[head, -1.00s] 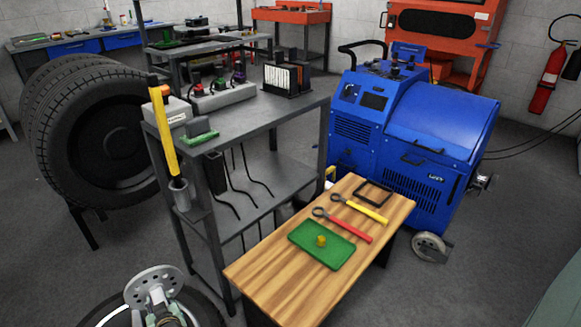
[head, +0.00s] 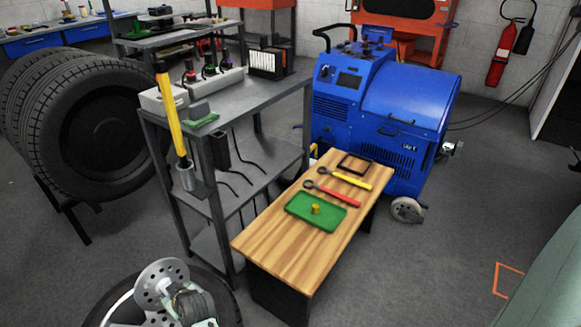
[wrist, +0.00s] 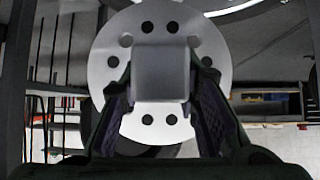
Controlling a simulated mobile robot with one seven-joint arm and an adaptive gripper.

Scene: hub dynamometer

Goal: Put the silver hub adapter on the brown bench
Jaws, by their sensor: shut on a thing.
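The silver hub adapter (head: 160,284) is a round plate with several holes and a hub at its middle, low at the left in the head view. My gripper (head: 192,303) is shut on it. In the wrist view the adapter (wrist: 103,70) faces the camera, with my gripper's fingers (wrist: 160,95) on either side of its central hub. The brown bench (head: 270,242) has a striped wooden top and stands to the right of my gripper, apart from the adapter. The bench's near left part is bare.
On the bench lie a green tray (head: 299,221) with a small yellow piece, a red-handled wrench (head: 335,194), a yellow-handled wrench (head: 347,180) and a black frame (head: 356,163). A grey shelf (head: 240,100) stands behind. A blue machine (head: 400,110) stands beyond the bench.

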